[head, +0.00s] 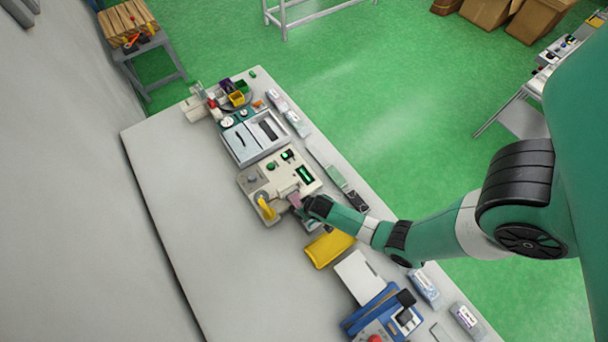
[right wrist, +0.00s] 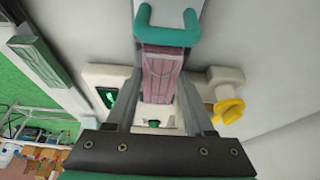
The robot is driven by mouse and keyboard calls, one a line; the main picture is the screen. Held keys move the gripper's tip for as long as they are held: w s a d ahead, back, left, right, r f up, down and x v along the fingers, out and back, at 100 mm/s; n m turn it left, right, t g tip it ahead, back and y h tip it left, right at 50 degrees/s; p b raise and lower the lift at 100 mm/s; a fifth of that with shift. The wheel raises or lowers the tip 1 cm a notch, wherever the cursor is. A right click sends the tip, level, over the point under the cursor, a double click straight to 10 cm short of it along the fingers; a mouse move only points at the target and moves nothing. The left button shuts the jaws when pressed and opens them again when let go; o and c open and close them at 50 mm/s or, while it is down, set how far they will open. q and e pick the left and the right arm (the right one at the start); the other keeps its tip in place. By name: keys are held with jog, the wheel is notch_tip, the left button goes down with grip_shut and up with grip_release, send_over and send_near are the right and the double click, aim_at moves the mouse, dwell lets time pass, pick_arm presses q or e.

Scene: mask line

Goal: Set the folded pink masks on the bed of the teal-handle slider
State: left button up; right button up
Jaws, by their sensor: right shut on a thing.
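The folded pink masks (right wrist: 161,78) show as a flat, striped pink stack between the fingers of my right gripper (right wrist: 163,68). The gripper is shut on them. In the head view the right gripper (head: 303,203) is at the near edge of the beige machine, with a small pink patch of the masks (head: 294,198) at its tip. A teal handle (right wrist: 168,36) stands just beyond the masks in the right wrist view. The slider's bed is largely hidden by the masks and fingers, so I cannot tell whether they touch it. My left gripper is not in view.
The beige machine (head: 256,183) has a yellow lever (head: 265,208) beside my gripper. A yellow pouch (head: 328,248) and a blue device (head: 378,312) lie farther along the bench. A grey two-part tray (head: 237,157) stands behind. The bench's left side (head: 220,270) is clear.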

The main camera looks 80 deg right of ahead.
jog(key=o, duration=1.4)
jog(key=shift+c, duration=0.2)
jog(key=shift+r, duration=0.1)
jog(key=shift+r+p, duration=0.95)
jog(key=shift+p, duration=0.05)
notch_tip(320, 180, up, 6)
jog(key=p, duration=0.6)
